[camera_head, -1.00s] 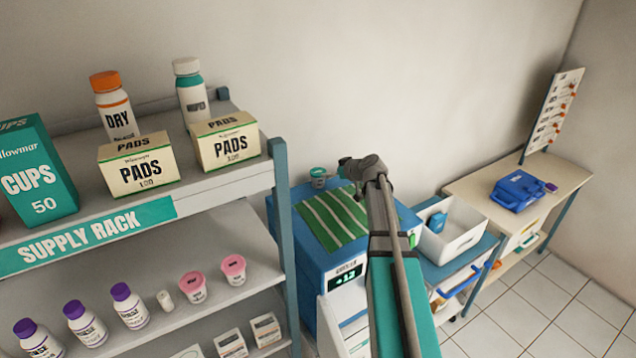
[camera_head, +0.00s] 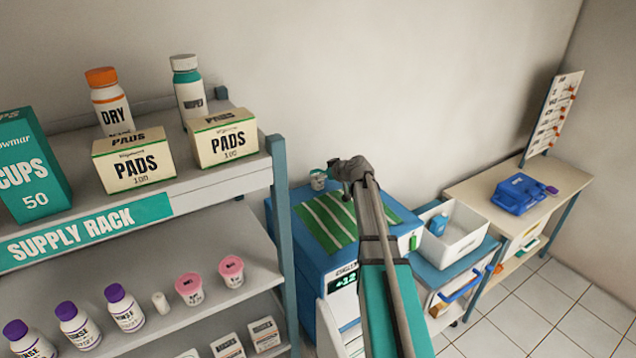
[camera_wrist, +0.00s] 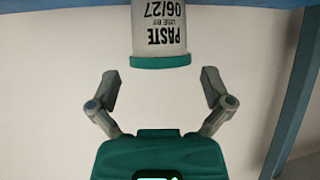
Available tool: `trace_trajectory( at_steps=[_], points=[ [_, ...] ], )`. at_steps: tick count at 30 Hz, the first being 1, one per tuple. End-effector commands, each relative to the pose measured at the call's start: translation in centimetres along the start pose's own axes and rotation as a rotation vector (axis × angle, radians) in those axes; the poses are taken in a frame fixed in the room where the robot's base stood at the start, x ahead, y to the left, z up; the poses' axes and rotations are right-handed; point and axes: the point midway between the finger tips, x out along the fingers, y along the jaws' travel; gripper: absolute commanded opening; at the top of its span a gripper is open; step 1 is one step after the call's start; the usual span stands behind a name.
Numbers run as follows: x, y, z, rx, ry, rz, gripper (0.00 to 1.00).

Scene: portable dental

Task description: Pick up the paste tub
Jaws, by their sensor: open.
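The paste tub (camera_wrist: 160,32) shows upside down at the top of the wrist view, a pale tub with a teal lid and the words PASTE 06/27. In the head view the small teal-lidded tub (camera_head: 318,179) stands at the back left corner of the blue cabinet top, by the striped green mat. My gripper (camera_wrist: 160,88) is open and empty. Its two grey fingers are spread wide, just short of the lid, with the tub lined up between them. In the head view my gripper (camera_head: 337,170) is close beside the tub on its right, and the fingers are hard to make out.
The striped green mat (camera_head: 328,222) lies on the blue cabinet (camera_head: 312,262). The supply rack's blue post (camera_head: 280,225) stands close on the left. The wall is behind.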

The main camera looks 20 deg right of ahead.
Motion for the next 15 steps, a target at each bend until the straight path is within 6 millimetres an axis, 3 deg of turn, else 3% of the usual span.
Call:
trace_trajectory(
  at_steps=[6,15],
  points=[
    [2.0,0.0,0.1,-0.002,-0.001,-0.001,1.00],
    [2.0,-0.1,0.0,-0.001,-0.001,-0.001,1.00]
  ],
)
